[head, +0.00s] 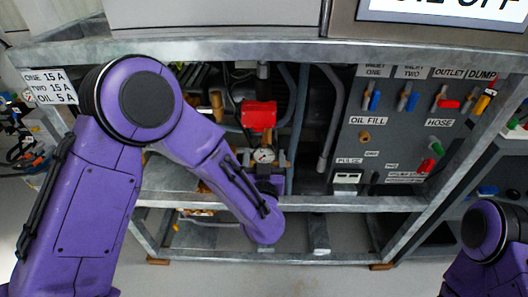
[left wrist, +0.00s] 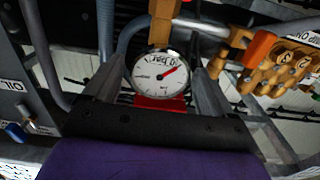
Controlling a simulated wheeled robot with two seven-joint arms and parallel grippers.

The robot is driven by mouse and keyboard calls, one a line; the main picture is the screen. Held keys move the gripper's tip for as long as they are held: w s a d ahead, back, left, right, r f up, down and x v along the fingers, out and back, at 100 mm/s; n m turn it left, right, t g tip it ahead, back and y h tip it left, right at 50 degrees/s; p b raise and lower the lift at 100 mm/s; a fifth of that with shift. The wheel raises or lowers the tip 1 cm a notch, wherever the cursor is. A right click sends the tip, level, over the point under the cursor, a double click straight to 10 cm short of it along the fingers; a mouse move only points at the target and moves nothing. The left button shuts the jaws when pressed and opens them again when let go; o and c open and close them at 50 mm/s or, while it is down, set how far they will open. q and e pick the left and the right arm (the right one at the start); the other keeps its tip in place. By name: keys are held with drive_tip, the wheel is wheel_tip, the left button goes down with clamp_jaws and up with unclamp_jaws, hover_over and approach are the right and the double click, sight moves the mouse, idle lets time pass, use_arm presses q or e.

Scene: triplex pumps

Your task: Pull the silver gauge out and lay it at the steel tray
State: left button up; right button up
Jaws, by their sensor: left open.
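The silver gauge (head: 264,155), round with a white dial and red needle, sits below a red block (head: 259,114) inside the pump frame. It also shows in the left wrist view (left wrist: 158,74), face on, with a brass-coloured fitting (left wrist: 162,24) beside its rim. My left gripper (head: 267,161) is open, with one finger on each side of the gauge. In the left wrist view the fingers (left wrist: 157,66) stand apart, and I cannot tell whether either touches the rim. My right gripper is out of view. I cannot make out a steel tray.
A grey frame rail (head: 350,203) runs below the gauge. A grey panel (head: 400,125) with coloured valves stands to the right. Pipes and hoses crowd the space around the gauge. Brass parts with an orange handle (left wrist: 260,47) show at the right in the left wrist view.

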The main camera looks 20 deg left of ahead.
use_arm(q)
drive_tip(key=c, duration=1.3)
drive_tip(key=p+v, duration=0.1)
drive_tip(key=v, duration=0.6)
drive_tip(key=shift+s+p, duration=0.25)
drive_tip(key=shift+p, duration=0.05)
idle(0.4)
drive_tip(key=shift+d, duration=0.1)
